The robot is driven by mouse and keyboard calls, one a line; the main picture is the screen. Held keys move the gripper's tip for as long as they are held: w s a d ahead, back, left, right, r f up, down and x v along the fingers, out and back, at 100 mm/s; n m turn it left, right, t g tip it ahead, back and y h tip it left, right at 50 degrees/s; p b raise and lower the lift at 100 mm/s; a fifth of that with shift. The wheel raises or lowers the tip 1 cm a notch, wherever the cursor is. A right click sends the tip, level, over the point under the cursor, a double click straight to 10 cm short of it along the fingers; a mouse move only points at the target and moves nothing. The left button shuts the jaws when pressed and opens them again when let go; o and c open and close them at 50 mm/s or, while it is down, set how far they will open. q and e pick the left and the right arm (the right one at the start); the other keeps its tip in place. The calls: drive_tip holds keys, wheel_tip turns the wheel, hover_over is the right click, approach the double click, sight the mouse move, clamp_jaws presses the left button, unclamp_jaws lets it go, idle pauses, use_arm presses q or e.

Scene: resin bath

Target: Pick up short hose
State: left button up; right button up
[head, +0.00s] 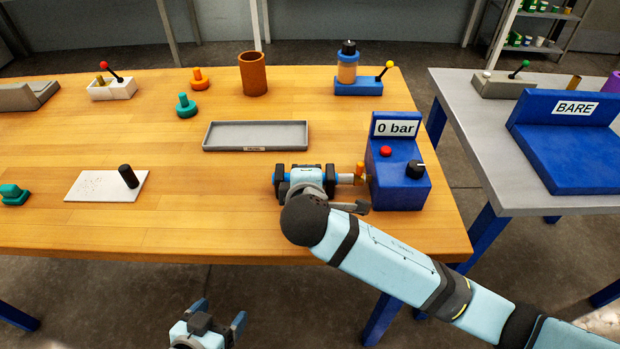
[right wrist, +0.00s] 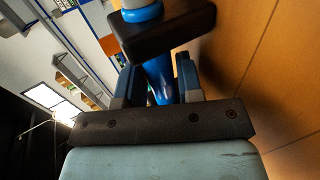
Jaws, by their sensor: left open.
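My left gripper (head: 208,322) is open and empty, low in the picture in front of the table.
A grey tray (head: 255,148) lies behind my right gripper. A white plate (head: 85,185) with a black peg (head: 128,176) is at left. A grey table with a blue stand (head: 575,155) is at right.

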drive_tip(key=shift+w+f, duration=0.2)
drive_tip(key=shift+w, duration=0.2)
drive_tip(key=shift+c, duration=0.3)
clamp_jaws()
drive_tip(key=shift+r, duration=0.2)
